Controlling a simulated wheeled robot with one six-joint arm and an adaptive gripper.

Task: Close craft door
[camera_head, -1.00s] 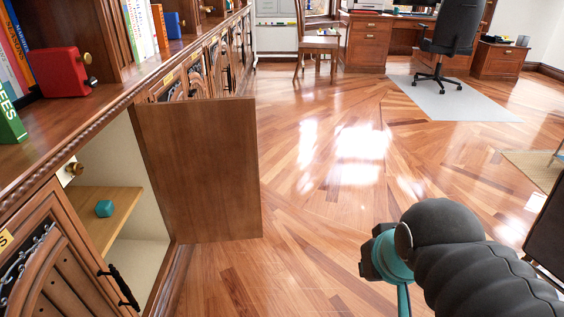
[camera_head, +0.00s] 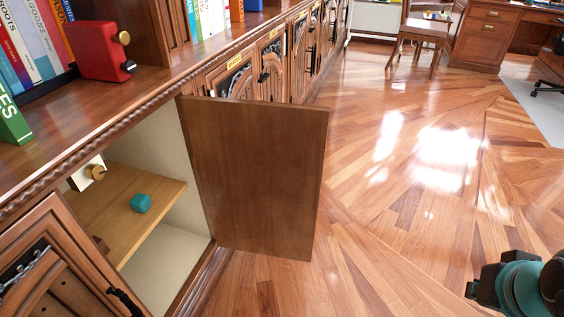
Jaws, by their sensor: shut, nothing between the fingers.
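The open cabinet door (camera_head: 258,175) is a plain brown wooden panel. It stands swung out from the long wooden bookcase, over the floor, with its inner face toward me. The open compartment behind it has a wooden shelf (camera_head: 112,207) with a small teal block (camera_head: 141,202) and a white item with a gold knob (camera_head: 88,173). The label and handle of the open door are hidden. My gripper (camera_head: 484,289) is at the lower right, over the floor, apart from the door and well to its right. It is shut and empty, and cut by the frame edge.
A closed carved door (camera_head: 52,264) with a black handle is at the lower left. A red box (camera_head: 100,52) and books stand on the ledge (camera_head: 90,100) above. A wooden chair (camera_head: 420,35) and desk (camera_head: 482,35) are far back. The floor (camera_head: 400,200) between door and gripper is clear.

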